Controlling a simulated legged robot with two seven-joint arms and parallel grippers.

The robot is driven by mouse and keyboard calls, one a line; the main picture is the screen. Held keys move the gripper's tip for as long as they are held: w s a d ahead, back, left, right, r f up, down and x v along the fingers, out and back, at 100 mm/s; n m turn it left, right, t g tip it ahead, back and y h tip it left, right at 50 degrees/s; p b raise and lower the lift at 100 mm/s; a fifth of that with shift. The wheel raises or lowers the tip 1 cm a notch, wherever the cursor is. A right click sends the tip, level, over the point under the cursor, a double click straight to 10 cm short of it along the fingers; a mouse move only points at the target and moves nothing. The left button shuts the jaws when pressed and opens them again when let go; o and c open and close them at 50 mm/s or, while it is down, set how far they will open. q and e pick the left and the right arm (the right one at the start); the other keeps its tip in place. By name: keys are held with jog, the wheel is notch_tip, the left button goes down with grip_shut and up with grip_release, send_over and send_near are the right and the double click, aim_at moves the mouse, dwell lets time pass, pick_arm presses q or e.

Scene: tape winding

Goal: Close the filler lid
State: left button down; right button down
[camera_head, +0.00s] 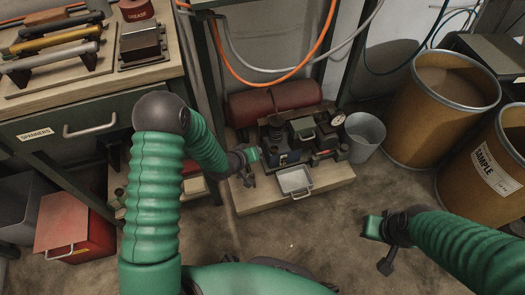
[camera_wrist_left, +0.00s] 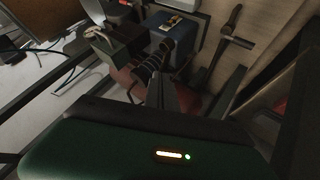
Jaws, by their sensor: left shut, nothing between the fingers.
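My left gripper (camera_head: 249,178) is shut and empty, just left of the machine. My right gripper (camera_head: 386,262) hangs over bare floor at the right; its fingers are unclear.
A white tray (camera_head: 295,182) is at the machine's front. A red cylinder (camera_head: 262,106) lies behind it, and a grey bucket (camera_head: 364,134) stands right of it. Brown drums (camera_head: 425,115) stand at the right. A workbench (camera_head: 85,98) is at the left. The front floor is clear.

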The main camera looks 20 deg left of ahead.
pick_arm(q)
notch_tip(320, 180, down, 10)
jog(key=w+r+n+t+h+b, duration=0.1)
jog(key=w+n+t, duration=0.1)
jog(key=n+t, duration=0.4)
jog(key=s+a+f+n+t+y, duration=0.3)
jog(key=s+n+t+y, duration=0.15)
jog(key=s+n, duration=0.45)
jog(key=w+d+r+b, duration=0.1)
jog(key=w+b, duration=0.2)
jog(key=w, duration=0.4)
jog(key=w+d+r+n+b, duration=0.1)
jog(key=w+r+b, duration=0.1)
jog(key=w+b, duration=0.2)
jog(key=w, duration=0.2)
jog(key=shift+w+d+r, duration=0.15)
jog(key=shift+w+d, duration=0.2)
jog(key=shift+w, duration=0.05)
jog(key=shift+d+r+g+h+p, duration=0.15)
jog(key=shift+g+h+p, duration=0.15)
jog(key=shift+p, duration=0.3)
jog(key=shift+w+m, duration=0.1)
jog(key=shift+m, duration=0.3)
